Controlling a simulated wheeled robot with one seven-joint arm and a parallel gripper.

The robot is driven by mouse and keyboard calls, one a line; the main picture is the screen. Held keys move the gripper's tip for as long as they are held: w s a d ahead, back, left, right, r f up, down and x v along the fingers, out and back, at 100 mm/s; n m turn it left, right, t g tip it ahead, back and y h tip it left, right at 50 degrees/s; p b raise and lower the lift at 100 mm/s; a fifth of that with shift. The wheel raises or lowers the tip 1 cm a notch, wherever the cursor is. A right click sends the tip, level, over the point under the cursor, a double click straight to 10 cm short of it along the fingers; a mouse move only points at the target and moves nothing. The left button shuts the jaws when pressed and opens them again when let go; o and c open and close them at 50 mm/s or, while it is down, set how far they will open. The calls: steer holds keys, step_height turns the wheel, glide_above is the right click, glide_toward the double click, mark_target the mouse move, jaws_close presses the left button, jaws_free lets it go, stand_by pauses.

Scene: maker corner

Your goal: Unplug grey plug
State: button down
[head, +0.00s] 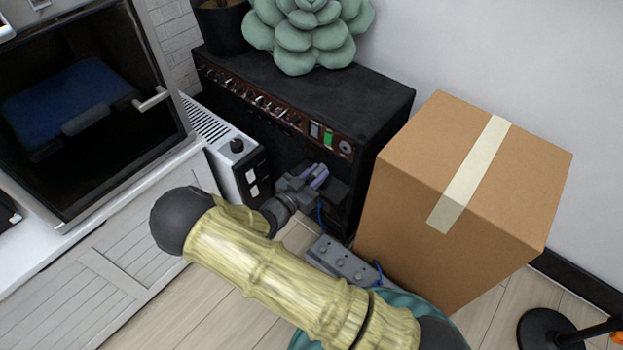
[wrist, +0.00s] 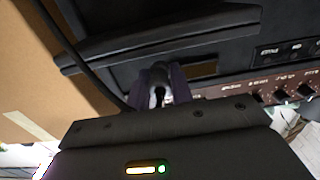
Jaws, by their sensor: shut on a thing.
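My gripper (head: 316,178) is in front of the black amplifier's face, left of the cardboard box. In the wrist view its purple fingers (wrist: 160,94) are shut on a small grey piece, which looks like the grey plug (wrist: 157,74). The plug is mostly hidden by the fingers, and in the head view I cannot make it out. A grey power strip (head: 342,260) with several sockets lies on the floor, lower in the head view and apart from the fingers. I cannot tell whether the plug sits in a socket.
The black amplifier (head: 365,122) stands behind my gripper. A tall cardboard box (head: 478,190) is close on the right. A white heater-like unit (head: 235,165) stands on the left. A blue cable (head: 320,213) hangs below the gripper; a dark cable (wrist: 75,47) crosses the wrist view.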

steer(key=shift+w+d+f, duration=0.15)
steer(key=shift+w+d, duration=0.2)
steer(key=shift+w, duration=0.05)
steer(key=shift+f+b, duration=0.7)
steer(key=shift+f, duration=0.3)
steer(key=c, duration=1.1)
jaws_free()
steer(key=shift+c, duration=0.2)
steer(key=shift+s+a, duration=0.1)
steer(key=p+v, duration=0.5)
steer(key=v, duration=1.2)
steer(key=shift+p, duration=0.4)
steer(key=shift+a, duration=0.1)
